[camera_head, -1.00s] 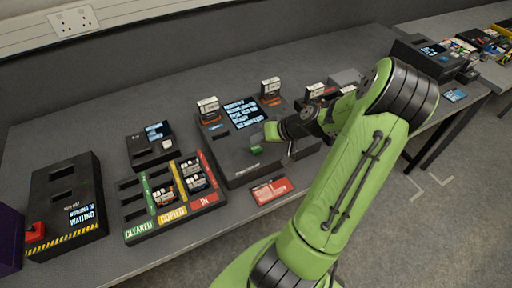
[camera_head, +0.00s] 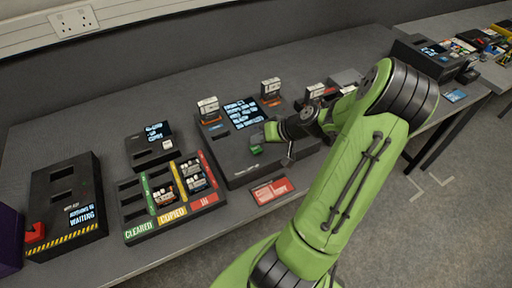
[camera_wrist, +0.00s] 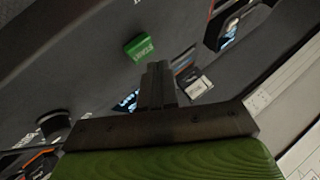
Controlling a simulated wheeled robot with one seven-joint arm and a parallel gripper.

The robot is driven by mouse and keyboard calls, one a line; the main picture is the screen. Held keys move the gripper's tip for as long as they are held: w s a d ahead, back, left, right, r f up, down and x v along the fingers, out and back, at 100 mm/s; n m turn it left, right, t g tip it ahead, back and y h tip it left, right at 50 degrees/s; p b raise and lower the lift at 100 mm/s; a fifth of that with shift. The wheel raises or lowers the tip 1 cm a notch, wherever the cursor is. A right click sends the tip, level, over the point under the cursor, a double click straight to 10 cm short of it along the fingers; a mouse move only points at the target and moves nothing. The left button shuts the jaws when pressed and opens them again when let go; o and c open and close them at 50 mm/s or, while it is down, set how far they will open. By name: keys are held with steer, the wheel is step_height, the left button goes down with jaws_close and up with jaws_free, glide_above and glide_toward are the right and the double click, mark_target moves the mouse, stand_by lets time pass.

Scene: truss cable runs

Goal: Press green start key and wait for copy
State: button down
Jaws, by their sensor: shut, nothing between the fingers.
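The green start key (camera_head: 256,149) sits on the front part of the dark copying unit (camera_head: 238,175). The key also shows just beyond my fingertips in the wrist view (camera_wrist: 140,47). My gripper (camera_wrist: 156,68) is shut and empty, close to the key; I cannot tell whether it touches it. The unit's lit screen (camera_head: 243,113) carries several lines of text, too small to read surely. One white-labelled cartridge (camera_head: 208,107) stands upright at the unit's left side and another (camera_head: 270,87) at its back right.
A tray (camera_head: 137,230) marked CLEARED, COPIED and IN holds several cartridges left of the unit. A small device (camera_head: 148,147) with a screen stands behind it. A slotted box (camera_head: 65,190) with a red button stands far left. A red sign (camera_head: 271,191) lies in front.

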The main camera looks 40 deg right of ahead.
mark_target(259, 149)
stand_by(0.4)
steer(key=shift+f+b, duration=0.4)
steer(key=shift+f, duration=0.05)
steer(key=shift+f+b, duration=0.45)
steer(key=shift+f, duration=0.05)
stand_by(0.5)
steer(key=shift+r+p, duration=0.8)
steer(key=shift+r, duration=0.15)
step_height(259, 149, up, 5)
steer(key=p, duration=0.4)
steer(key=shift+r, duration=0.15)
stand_by(0.4)
